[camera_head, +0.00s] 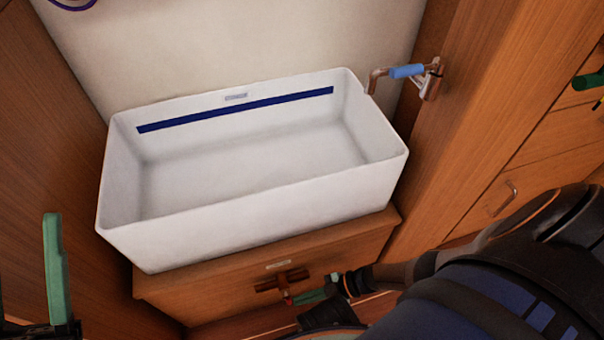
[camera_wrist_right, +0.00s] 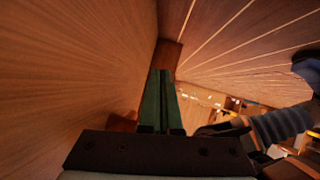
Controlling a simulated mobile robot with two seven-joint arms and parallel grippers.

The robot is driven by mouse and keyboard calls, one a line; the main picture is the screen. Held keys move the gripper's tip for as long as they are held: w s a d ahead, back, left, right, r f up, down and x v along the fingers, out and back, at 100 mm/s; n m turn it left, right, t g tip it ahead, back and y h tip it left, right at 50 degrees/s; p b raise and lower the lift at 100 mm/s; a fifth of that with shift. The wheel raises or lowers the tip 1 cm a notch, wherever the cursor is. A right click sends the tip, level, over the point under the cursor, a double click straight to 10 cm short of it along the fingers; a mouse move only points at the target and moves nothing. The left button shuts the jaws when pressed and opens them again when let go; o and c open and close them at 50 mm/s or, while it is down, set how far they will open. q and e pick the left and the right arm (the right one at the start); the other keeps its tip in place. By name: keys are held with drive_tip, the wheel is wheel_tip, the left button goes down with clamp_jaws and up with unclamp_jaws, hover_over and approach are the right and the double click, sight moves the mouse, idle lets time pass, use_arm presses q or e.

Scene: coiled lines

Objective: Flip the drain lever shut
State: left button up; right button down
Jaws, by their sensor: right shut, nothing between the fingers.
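In the right wrist view the green fingers (camera_wrist_right: 160,75) lie together, close to wood panelling, and the lever is not clear there. My left gripper (camera_head: 55,265) shows as one upright green finger at the left edge, away from the basin; its opening cannot be judged.
The basin is empty, with a dark blue stripe along its inner back wall. A copper tap (camera_head: 432,80) with a blue handle (camera_head: 407,71) stands at its back right. Wooden cabinets with a metal handle (camera_head: 505,198) close in on the right. A wooden wall (camera_head: 50,130) stands left.

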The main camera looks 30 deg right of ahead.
idle(0.4)
drive_tip(key=p+v, duration=0.4)
drive_tip(key=v, duration=0.8)
drive_tip(key=shift+d, duration=0.25)
drive_tip(key=shift+s+r, duration=0.1)
